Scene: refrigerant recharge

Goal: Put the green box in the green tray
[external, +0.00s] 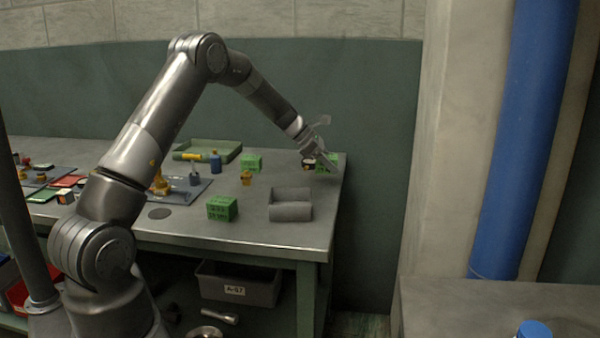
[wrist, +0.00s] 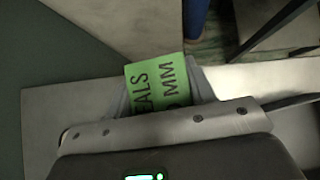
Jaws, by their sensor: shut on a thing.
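My gripper (external: 322,152) is at the far right corner of the workbench, pointing down, shut on a green box (external: 327,163). In the wrist view the green box (wrist: 158,84) shows its lettered face, with "EALS" and "MM" readable, between the grey fingers. Whether the box touches the bench or is just above it I cannot tell. The green tray (external: 228,158) lies at the back of the bench, left of my gripper. A yellow item (external: 188,156) lies in or at its near left part. Other green boxes stand at the back (external: 251,162) and at the front (external: 222,208).
A grey open bin (external: 290,211) stands near the right front edge. A blue bottle (external: 215,162) and a small orange item (external: 246,178) stand near the tray. A dark mat (external: 190,198) holds small parts. A wall is behind the bench.

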